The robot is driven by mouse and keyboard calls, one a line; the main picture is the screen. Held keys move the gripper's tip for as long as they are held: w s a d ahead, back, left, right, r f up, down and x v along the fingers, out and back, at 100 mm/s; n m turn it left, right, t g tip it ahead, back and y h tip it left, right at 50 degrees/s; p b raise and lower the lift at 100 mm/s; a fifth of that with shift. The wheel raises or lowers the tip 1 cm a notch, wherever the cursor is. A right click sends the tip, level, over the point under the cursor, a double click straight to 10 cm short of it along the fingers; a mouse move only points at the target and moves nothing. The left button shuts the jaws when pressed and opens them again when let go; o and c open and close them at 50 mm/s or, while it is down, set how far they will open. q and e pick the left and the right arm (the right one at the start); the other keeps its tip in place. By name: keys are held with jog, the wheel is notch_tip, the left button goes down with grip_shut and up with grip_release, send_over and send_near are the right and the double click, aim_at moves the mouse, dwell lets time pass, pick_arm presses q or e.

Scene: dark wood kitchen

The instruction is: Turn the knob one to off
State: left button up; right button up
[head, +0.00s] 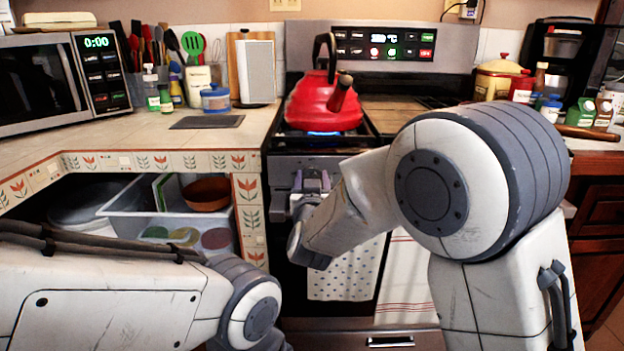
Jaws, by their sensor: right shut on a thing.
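The stove (330,145) stands straight ahead with its front knob panel (283,170) facing me. My right arm reaches in from the right, and my right gripper (312,181) is at the left part of this panel. It is shut on a knob there, which the fingers and wrist mostly hide. The rest of the panel to the right is covered by my arm. A blue flame (324,133) shows on the burner under a red kettle (326,102). My left arm crosses the lower left, and its gripper is not in view.
A dotted towel (345,272) and a striped towel (405,285) hang on the oven front below my right arm. The left counter (150,137) has a microwave (62,75) and utensils. An open space below it holds a clear bin (150,222).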

jog(key=shift+f, duration=0.1)
jog(key=shift+d+f+m+b, duration=0.1)
jog(key=shift+f+m+b, duration=0.1)
jog(key=shift+m+b, duration=5.85)
jog(key=shift+f+m+b, duration=0.2)
jog(key=shift+m+b, duration=4.55)
jog(key=shift+m, duration=2.6)
jog(key=o, duration=1.4)
